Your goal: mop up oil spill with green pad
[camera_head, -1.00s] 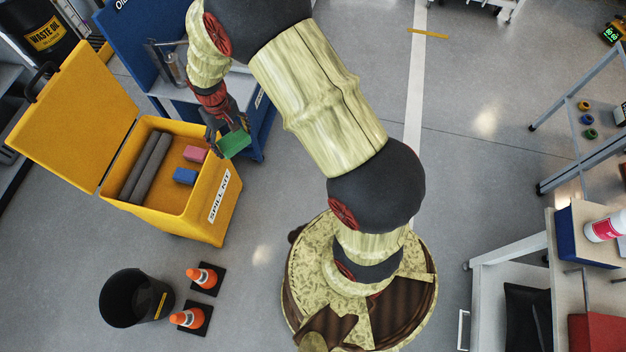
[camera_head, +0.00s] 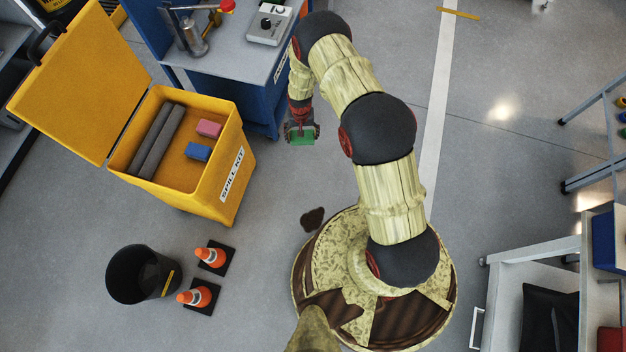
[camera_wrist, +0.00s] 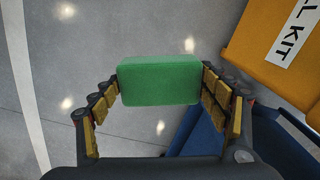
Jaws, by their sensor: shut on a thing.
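My gripper (camera_head: 301,132) is shut on the green pad (camera_head: 302,139) and holds it above the floor, to the right of the yellow spill kit. In the wrist view the green pad (camera_wrist: 160,80) sits between the two fingers of my gripper (camera_wrist: 161,86), with bare floor behind it. A dark brown oil spill (camera_head: 313,219) lies on the floor just left of my round base, below the pad in the picture. The spill does not show in the wrist view.
The open yellow spill kit (camera_head: 215,200) holds grey rolls (camera_head: 160,140), a pink block (camera_head: 209,128) and a blue block (camera_head: 198,152). A blue bench (camera_head: 262,80) is behind the gripper. Floor around the spill is clear.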

